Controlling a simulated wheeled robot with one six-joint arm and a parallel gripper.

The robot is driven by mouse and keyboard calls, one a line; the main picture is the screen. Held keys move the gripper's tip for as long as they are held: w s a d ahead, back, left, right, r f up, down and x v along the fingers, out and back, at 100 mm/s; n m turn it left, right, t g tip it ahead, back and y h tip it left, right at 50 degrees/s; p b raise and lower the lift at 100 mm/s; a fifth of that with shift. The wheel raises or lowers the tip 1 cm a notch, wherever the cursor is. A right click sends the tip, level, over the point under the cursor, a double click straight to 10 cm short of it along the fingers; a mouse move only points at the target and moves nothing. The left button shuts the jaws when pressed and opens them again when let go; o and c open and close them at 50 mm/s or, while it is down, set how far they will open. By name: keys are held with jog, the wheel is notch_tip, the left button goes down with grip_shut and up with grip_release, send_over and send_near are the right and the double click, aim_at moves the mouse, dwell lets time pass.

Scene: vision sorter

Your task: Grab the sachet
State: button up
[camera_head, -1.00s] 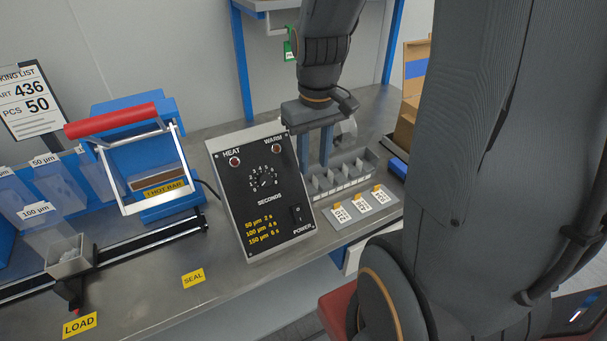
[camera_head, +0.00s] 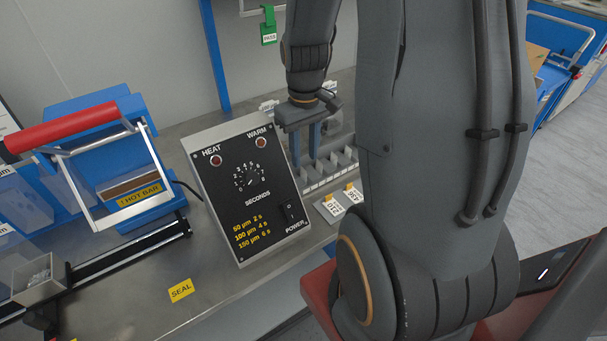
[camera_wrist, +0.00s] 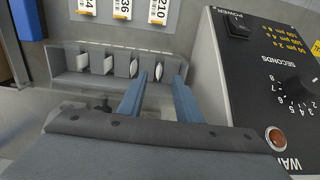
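Small white pieces that may be sachets, such as one in the wrist view (camera_wrist: 108,65), stand in the compartments of a grey divided rack (camera_head: 321,180). The rack also shows in the wrist view (camera_wrist: 68,85). I cannot tell which piece is the task's sachet. My gripper (camera_head: 305,160) points down at the rack beside the control box. In the wrist view my gripper (camera_wrist: 160,77) has its two blue-grey fingers apart, with the tips by the rack's compartments at the control-box end. I see nothing held between them.
The black-faced control box (camera_head: 250,190) stands close beside my gripper. White number tags (camera_head: 352,193) lie in front of the rack. A blue hot-bar sealer (camera_head: 135,190) with a red handle is at left. A small tray (camera_head: 38,288) with clear contents is at lower left.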

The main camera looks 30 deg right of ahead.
aim_at(305, 170)
jog(key=shift+w+f+p, duration=0.1)
jog(key=shift+f+p, duration=0.2)
jog(key=shift+f, duration=2.1)
grip_shut()
